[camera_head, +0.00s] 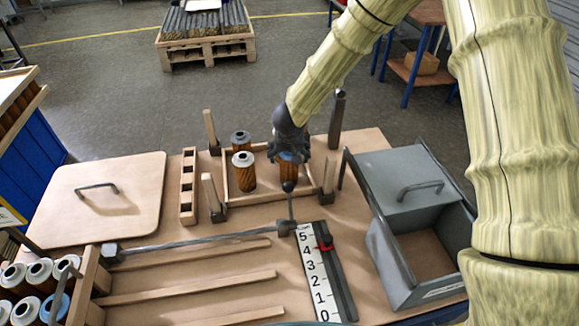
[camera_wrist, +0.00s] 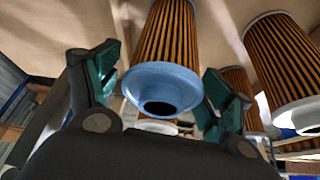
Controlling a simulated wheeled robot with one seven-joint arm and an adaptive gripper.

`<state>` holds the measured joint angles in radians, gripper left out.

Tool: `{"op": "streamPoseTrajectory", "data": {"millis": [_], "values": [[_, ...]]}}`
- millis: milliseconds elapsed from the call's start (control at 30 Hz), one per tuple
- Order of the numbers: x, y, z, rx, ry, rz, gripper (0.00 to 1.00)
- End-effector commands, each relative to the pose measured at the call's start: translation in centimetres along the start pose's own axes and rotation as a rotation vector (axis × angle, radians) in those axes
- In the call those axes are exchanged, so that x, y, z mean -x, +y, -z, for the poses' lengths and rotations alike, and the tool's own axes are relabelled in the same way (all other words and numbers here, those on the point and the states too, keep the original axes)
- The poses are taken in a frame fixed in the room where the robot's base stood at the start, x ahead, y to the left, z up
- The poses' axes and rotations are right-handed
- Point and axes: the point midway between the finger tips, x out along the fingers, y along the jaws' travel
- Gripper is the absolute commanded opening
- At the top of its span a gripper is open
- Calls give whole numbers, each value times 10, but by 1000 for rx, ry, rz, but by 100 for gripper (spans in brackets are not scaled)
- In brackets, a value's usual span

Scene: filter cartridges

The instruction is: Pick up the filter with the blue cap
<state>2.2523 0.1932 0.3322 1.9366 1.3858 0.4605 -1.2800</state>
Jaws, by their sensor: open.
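The filter with the blue cap (camera_wrist: 163,80) has a pleated orange-brown body and a light blue end cap with a dark central hole. In the wrist view it stands between the two fingers of my gripper (camera_wrist: 165,80), which are spread apart with visible space beside the cap. In the head view my gripper (camera_head: 288,148) is above and around the top of this filter (camera_head: 287,175), inside a low wooden frame. The gripper hides much of its cap there. Contact with the filter cannot be made out.
A white-capped filter (camera_head: 243,175) and another filter (camera_head: 240,140) stand left of my gripper. Upright posts (camera_head: 337,118) surround the wooden frame. A grey lidded bin (camera_head: 415,215) is at right. Several filters (camera_head: 40,275) sit in a rack at left.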

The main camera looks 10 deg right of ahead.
Motion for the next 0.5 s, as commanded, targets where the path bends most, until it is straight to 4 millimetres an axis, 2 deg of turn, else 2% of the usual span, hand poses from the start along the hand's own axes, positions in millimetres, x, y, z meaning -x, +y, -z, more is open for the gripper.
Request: {"op": "streamPoseTrajectory", "data": {"millis": [100, 367, 500], "values": [[-7, 0, 0, 0, 1, 0, 80], [-8, 0, 0, 0, 1, 0, 80], [-8, 0, 0, 0, 1, 0, 58]]}}
